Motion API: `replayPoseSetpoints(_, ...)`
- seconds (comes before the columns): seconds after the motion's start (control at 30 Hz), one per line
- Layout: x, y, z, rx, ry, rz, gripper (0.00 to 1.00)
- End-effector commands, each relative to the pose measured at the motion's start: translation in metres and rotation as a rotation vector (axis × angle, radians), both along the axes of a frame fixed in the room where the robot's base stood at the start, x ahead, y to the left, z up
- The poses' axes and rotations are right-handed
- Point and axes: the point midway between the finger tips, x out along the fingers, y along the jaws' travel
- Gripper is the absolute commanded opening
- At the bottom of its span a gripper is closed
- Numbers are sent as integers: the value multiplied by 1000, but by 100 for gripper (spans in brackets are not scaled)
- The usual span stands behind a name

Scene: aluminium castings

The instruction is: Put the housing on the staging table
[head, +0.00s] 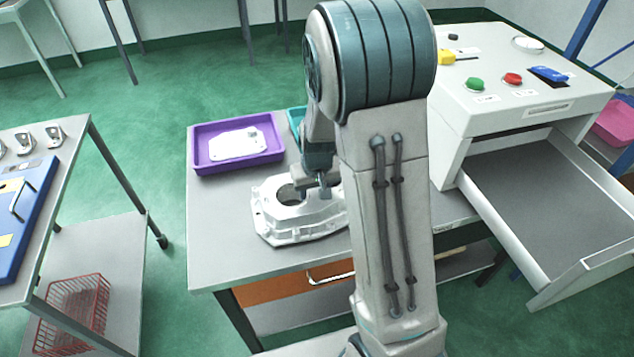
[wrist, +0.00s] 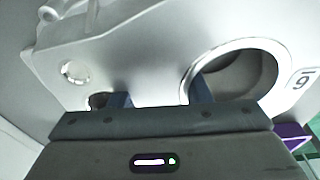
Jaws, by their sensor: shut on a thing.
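The housing (head: 290,218) is a silver-grey casting with a flanged edge and a large round opening, at the grey table (head: 225,255) in the middle of the head view. I cannot tell whether it rests on the top or hangs just above it. My gripper (head: 318,190) reaches down and is shut on the housing beside the opening. In the wrist view the housing (wrist: 150,55) fills the upper picture, with my gripper (wrist: 160,97) gripping between the large opening and a smaller hole. My arm hides the housing's right side in the head view.
A white machine (head: 510,100) with an open drawer (head: 560,205) is at right. A cart (head: 75,150) with a blue case (head: 22,205) is at left.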

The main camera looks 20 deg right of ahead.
Motion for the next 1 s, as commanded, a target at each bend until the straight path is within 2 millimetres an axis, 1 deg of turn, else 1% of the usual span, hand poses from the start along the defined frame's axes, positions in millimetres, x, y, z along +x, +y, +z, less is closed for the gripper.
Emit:
replayPoseSetpoints(0.47,1,0,-7,1,-4,-1,0)
replayPoseSetpoints(0.5,0,0,-7,0,0,0,55)
replayPoseSetpoints(0.53,0,0,-7,0,0,0,63)
replayPoseSetpoints(0.57,0,0,-7,0,0,0,65)
replayPoseSetpoints(0.83,0,0,-5,0,0,-1,65)
replayPoseSetpoints(0.93,-1,0,2,1,-2,0,65)
replayPoseSetpoints(1.0,-1,0,12,1,-5,1,65)
